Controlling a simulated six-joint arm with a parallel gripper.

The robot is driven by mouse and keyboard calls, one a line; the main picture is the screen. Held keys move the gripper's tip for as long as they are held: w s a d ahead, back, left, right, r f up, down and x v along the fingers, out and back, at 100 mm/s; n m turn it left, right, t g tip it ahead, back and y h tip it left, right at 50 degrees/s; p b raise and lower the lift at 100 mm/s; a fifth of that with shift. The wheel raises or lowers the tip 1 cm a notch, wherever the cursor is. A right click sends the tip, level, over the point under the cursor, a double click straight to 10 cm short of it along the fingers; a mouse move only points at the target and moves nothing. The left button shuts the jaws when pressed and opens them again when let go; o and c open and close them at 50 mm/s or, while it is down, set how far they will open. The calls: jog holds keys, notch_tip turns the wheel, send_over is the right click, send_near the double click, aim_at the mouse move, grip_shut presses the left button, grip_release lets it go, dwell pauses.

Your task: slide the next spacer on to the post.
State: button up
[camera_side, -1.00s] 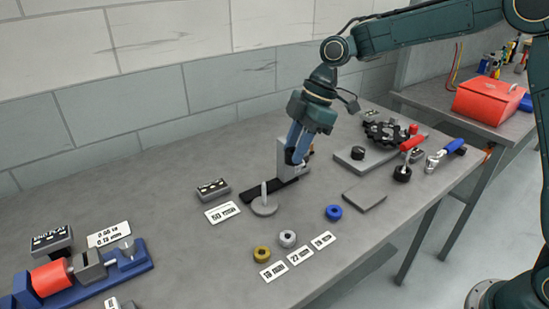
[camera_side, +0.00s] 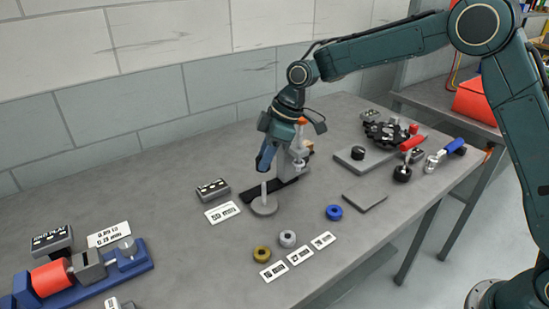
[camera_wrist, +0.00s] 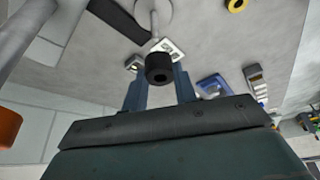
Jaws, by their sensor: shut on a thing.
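The post (camera_side: 264,188) is a thin grey pin standing upright on a round grey base (camera_side: 264,207); the post also shows in the wrist view (camera_wrist: 155,22). My gripper (camera_side: 263,165) is just above the post's tip, pointing down. In the wrist view its fingers (camera_wrist: 160,90) are shut on a black spacer (camera_wrist: 159,68), a short ring with a dark hole. The spacer appears apart from the post; exact alignment is hard to tell. In the side view the fingers hide the spacer. A yellow spacer (camera_side: 261,254), a grey spacer (camera_side: 288,239) and a blue spacer (camera_side: 333,212) lie on the bench.
A grey stand with a black base (camera_side: 287,188) is close behind the post. A label reading 50 mm (camera_side: 222,212) lies left of it. A red and blue fixture (camera_side: 75,275) is at front left.

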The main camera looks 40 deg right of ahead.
aim_at(269, 168)
jog(key=shift+f, duration=1.45)
jog(key=shift+f, duration=1.4)
dwell(2.9)
jog(key=o, duration=1.7)
jog(key=shift+r, duration=0.15)
